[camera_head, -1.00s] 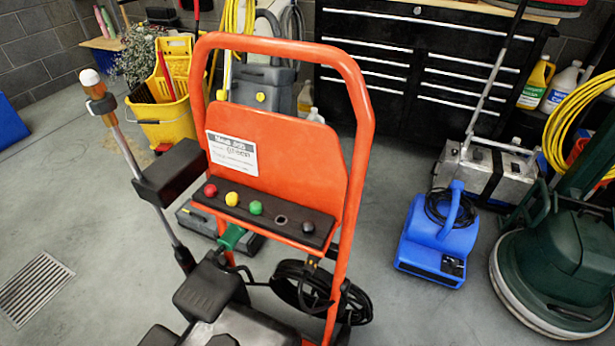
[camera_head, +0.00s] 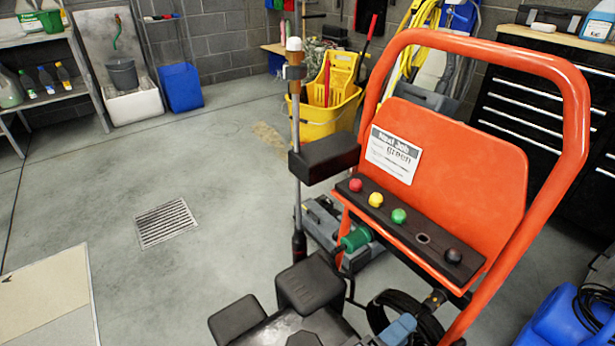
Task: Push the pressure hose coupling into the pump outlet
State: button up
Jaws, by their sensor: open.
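The pressure washer has an orange frame (camera_head: 470,160) with a black block-shaped bracket and lance at its left. A green cylindrical piece (camera_head: 355,238) shows below its nozzle strip; I cannot tell whether it is the hose coupling. A dark hose coil (camera_head: 405,318) hangs low on the frame, partly cut off. The pump outlet cannot be made out.
A yellow mop bucket (camera_head: 325,115) stands farther back. A blue blower (camera_head: 565,320) is at the lower right. Open concrete floor with a drain grate (camera_head: 166,223) lies at left; a flat panel (camera_head: 50,300) is at the lower left.

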aim_at(426, 309)
jog(key=shift+d, duration=0.1)
jog(key=shift+x, duration=4.4)
jog(key=shift+c, duration=0.4)
grip_shut()
jog(key=shift+v, duration=3)
